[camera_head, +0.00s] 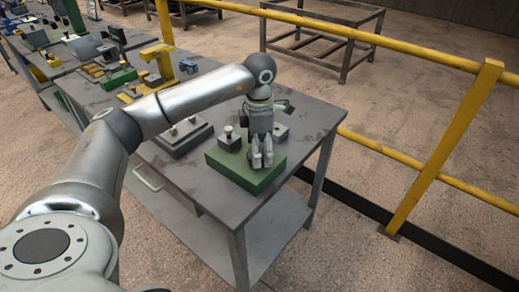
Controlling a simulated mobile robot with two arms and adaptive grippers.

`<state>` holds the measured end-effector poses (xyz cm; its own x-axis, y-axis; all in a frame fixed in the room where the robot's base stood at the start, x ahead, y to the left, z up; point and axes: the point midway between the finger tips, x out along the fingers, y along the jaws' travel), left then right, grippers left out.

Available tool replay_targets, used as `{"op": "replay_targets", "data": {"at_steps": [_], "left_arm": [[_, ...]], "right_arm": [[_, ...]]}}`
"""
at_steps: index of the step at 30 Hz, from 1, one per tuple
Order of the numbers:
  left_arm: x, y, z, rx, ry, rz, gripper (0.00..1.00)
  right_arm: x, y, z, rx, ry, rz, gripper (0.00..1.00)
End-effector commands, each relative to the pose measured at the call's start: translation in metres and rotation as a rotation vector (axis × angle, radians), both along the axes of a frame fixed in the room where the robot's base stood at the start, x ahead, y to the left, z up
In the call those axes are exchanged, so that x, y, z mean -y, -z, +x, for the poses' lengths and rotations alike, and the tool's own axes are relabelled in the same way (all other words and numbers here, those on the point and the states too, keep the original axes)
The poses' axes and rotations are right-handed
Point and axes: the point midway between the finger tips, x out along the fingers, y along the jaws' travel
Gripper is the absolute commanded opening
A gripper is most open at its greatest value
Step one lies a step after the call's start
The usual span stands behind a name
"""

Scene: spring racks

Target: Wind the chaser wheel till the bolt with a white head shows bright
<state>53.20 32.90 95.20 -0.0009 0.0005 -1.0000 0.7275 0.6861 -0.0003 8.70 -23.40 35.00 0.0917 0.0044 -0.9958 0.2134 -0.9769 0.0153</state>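My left gripper (262,165) comes in from the left and points down over a green base (232,172) near the table's right end. Its fingers look close together, but whether they are shut on something is not clear. A dark grey block (230,144) on the green base carries a small post with a pale head (228,130). Another grey block (280,133) sits just right of the gripper. I cannot make out a chaser wheel; the gripper may hide it. No head looks clearly bright. My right gripper is not in view.
A grey plate with pale-headed pegs (184,140) lies left of the green base. Yellow stands (155,65) and more fixtures line the grey table (205,185) farther back. A yellow railing (440,150) runs along the right. The table's front right corner is bare.

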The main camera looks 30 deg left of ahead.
Motion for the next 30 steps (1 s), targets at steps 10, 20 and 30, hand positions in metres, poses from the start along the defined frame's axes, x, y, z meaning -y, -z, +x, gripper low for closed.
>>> {"op": "replay_targets", "data": {"at_steps": [10,20,30], "left_arm": [[0.0,-0.07,0.001,0.007,0.001,-0.002,0.79],[0.0,-0.112,0.001,0.002,0.0,-0.001,0.79],[0.0,-0.114,0.0,0.001,0.0,-0.001,0.79]], "right_arm": [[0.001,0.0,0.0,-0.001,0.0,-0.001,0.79],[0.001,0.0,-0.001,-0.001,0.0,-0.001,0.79],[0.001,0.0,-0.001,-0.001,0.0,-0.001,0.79]]}}
